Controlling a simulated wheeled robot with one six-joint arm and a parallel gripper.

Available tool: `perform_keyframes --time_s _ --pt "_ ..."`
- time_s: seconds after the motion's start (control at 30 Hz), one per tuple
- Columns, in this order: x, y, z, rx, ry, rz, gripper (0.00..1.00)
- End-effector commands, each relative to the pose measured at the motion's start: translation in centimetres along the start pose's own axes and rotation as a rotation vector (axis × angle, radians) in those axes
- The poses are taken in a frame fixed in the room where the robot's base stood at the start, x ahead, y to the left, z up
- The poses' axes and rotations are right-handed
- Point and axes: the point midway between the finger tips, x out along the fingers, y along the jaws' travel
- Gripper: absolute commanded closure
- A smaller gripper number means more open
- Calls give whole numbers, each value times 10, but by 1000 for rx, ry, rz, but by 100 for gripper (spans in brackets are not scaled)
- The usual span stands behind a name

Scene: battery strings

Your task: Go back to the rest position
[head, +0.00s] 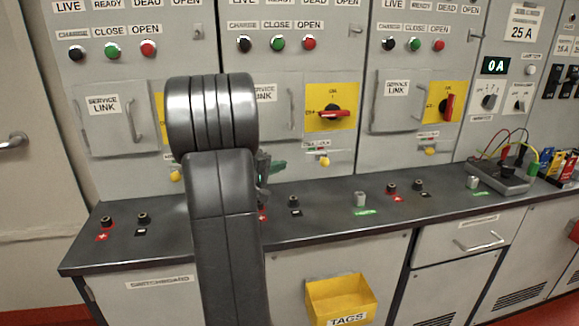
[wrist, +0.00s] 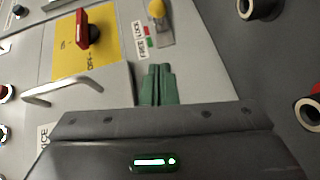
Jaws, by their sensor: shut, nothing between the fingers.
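My gripper (wrist: 158,72) shows in the wrist view with its green fingers together and nothing between them. In the head view, my gripper (head: 279,168) is mostly hidden behind my dark arm. Only a bit of green finger shows, at the right of the arm and above the counter (head: 330,222). In the wrist view, the fingers show in front of the grey panel, below the yellow knob (wrist: 157,10) and the FREE/LOCK label (wrist: 142,38). I see no contact with the panel, but the exact gap is unclear.
Red rotary switches on yellow plates (head: 331,112) stick out of the panels, with door handles (head: 291,109) beside them. Terminals (head: 294,203) and small grey posts (head: 359,199) stand on the counter. A meter with leads (head: 502,176) lies at the right. A yellow TAGS bin (head: 340,298) hangs below.

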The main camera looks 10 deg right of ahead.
Motion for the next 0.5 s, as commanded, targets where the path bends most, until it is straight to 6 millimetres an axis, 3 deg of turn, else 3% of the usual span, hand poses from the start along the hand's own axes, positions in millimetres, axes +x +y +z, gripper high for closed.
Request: perform_keyframes --time_s 0.13,0.5 --pt "-9 0 0 0 1 1 100" --pt "-8 0 0 0 0 1 100"
